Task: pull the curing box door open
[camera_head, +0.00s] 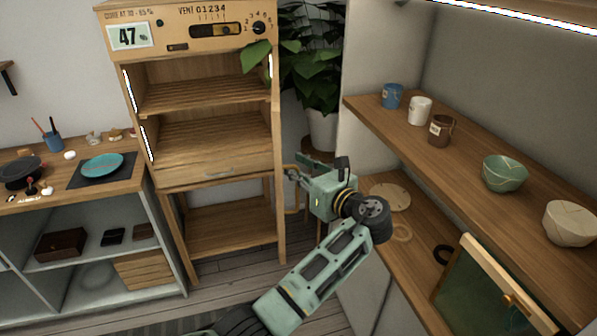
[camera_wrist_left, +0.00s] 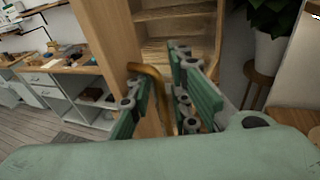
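The curing box (camera_head: 190,45) is the tall wooden cabinet left of centre in the head view, with shelves visible inside. A bent brass handle (camera_wrist_left: 163,84) stands by a wooden panel (camera_wrist_left: 112,40) in the left wrist view; whether this panel is the door I cannot tell. My left gripper (camera_head: 298,174) is at the box's lower right side. In the wrist view my left gripper (camera_wrist_left: 160,92) has its fingers apart on either side of the handle, with a gap beside it. Firm contact is not visible. My right gripper is out of view.
A plant pot (camera_head: 322,130) stands on a stool right of the box. A shelf (camera_head: 470,165) with mugs and bowls runs along the right, above a lower counter with a framed panel (camera_head: 480,290). A workbench (camera_head: 130,183) stands left. Floor is clear before the box.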

